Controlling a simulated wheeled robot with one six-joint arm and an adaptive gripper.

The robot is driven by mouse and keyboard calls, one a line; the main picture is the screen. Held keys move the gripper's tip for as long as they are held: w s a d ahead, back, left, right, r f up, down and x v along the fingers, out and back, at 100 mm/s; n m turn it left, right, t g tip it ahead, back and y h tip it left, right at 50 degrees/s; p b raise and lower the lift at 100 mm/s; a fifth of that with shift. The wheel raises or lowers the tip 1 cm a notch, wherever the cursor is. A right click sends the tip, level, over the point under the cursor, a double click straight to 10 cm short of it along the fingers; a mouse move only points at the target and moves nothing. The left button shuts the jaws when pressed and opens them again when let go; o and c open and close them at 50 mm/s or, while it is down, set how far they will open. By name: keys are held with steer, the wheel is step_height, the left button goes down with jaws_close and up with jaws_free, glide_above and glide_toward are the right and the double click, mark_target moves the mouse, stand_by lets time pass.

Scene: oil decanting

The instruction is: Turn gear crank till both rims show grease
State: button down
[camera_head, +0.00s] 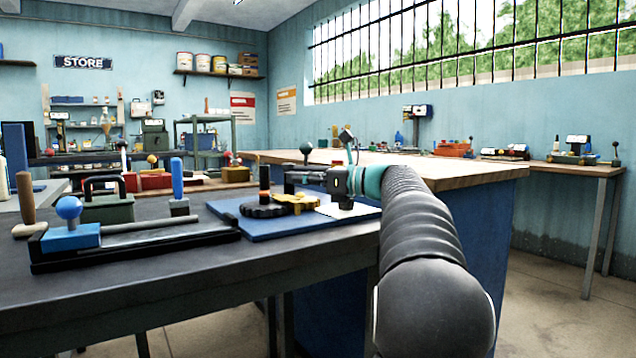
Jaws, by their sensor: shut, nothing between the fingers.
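A blue board (240,221) lies on the dark bench. It carries a black toothed gear (262,211) on the left and a yellow gear (305,202) on the right, which look meshed or nearly so. An upright dark handle (265,178) with an orange band stands over the black gear and looks like the crank grip. My gripper (288,179) reaches in from the right, above the yellow gear and right of the handle. It is shut and empty, with a small visible gap to the handle. Grease on the rims cannot be made out at this size.
A white sheet (345,210) lies on the board's right under my wrist. Left on the dark bench (130,285) are a slide fixture with a blue ball knob (69,208), a green box (107,209) and a blue upright handle (177,178). A wood-topped bench (470,172) stands behind.

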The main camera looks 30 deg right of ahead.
mark_target(264, 189)
steer(key=shift+x, duration=2.2)
steer(key=shift+a+r, duration=0.1)
steer(key=shift+r, duration=0.05)
